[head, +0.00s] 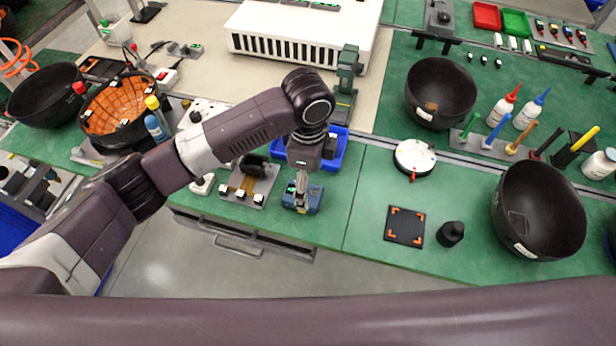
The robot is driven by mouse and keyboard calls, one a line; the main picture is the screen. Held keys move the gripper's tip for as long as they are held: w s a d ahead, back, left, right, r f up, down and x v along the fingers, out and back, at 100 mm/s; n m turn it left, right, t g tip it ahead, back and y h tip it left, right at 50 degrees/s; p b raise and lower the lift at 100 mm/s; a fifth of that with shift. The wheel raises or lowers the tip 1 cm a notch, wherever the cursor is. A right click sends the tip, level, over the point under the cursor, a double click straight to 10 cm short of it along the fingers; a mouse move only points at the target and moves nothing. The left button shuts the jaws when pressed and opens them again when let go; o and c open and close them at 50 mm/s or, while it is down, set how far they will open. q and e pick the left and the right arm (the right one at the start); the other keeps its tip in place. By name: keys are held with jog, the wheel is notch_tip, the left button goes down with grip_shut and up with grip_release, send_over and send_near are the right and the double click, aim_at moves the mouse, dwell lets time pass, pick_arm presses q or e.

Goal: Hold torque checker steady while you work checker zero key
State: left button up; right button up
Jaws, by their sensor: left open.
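A small blue-grey device, which looks like the torque checker (313,199), sits near the front edge of the green bench. My left gripper (301,184) points down right over it, with its fingers at the top of the device. The fingers are open, and I cannot tell whether they touch it. The gripper covers part of the checker's top, and the zero key cannot be made out. My right gripper is not in view.
A blue bin (335,155) stands just behind the checker, and a grey fixture plate (247,186) lies to its left. A round white dial (414,158), a black mat (404,226) and a black bowl (540,212) are to the right. Bare green surface lies between.

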aim_at(314, 199)
pick_arm(q)
jog(key=shift+w+a, duration=0.2)
jog(key=shift+f, duration=0.15)
jog(key=shift+f+p, duration=0.75)
jog(key=shift+f, duration=2.85)
jog(key=c, duration=1.6)
jog(key=shift+s, duration=0.1)
jog(key=shift+s+f, duration=0.1)
jog(key=shift+f, duration=0.05)
